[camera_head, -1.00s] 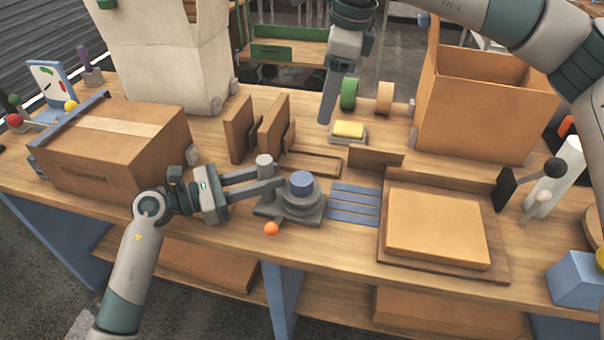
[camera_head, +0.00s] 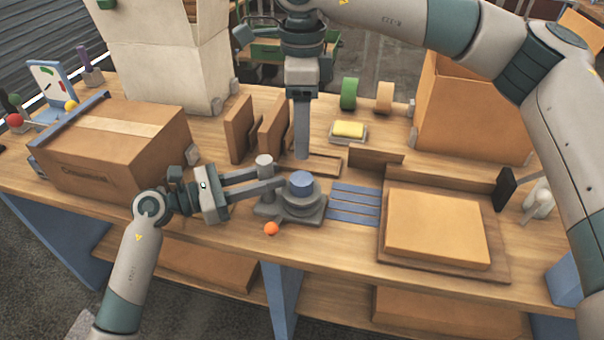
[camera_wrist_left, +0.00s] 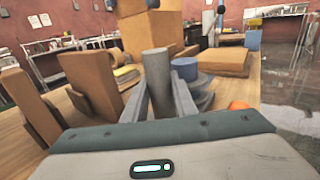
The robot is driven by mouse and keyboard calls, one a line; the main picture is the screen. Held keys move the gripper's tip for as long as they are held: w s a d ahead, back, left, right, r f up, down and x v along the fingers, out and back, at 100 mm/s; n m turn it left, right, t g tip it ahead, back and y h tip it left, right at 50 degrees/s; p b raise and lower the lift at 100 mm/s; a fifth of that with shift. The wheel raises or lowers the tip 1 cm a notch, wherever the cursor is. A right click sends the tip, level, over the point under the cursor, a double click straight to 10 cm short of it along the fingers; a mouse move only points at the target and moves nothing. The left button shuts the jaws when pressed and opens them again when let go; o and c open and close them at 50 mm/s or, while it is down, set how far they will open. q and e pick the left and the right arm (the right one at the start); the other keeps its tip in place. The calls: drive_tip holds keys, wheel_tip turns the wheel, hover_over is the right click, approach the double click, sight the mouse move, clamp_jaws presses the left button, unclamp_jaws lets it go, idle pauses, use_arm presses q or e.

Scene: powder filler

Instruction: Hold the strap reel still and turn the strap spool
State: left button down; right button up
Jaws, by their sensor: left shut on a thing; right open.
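The strap reel (camera_head: 282,213) is a grey base on the table with a round grey flange. The strap spool, with a blue cap (camera_head: 301,181), stands on it. A grey upright post (camera_head: 264,160) rises at its left. My left gripper (camera_head: 270,180) comes in level from the left and is shut on the post; the left wrist view shows the post (camera_wrist_left: 157,78) between the fingers, with the blue cap (camera_wrist_left: 185,66) just right of it. My right gripper (camera_head: 302,155) points straight down, open, behind and above the spool, apart from it. Its fingers overlap in the head view.
Blue strips (camera_head: 353,203) lie right of the reel, and an orange ball (camera_head: 271,228) sits in front. A cardboard box (camera_head: 110,150) stands left, brown upright panels (camera_head: 272,125) behind. A flat box (camera_head: 436,228) lies right. A yellow block (camera_head: 348,129) sits in a tray behind.

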sight(302, 178)
wheel_tip(302, 178, down, 11)
drive_tip(key=shift+f, duration=0.2)
idle(0.4)
drive_tip(key=c, duration=1)
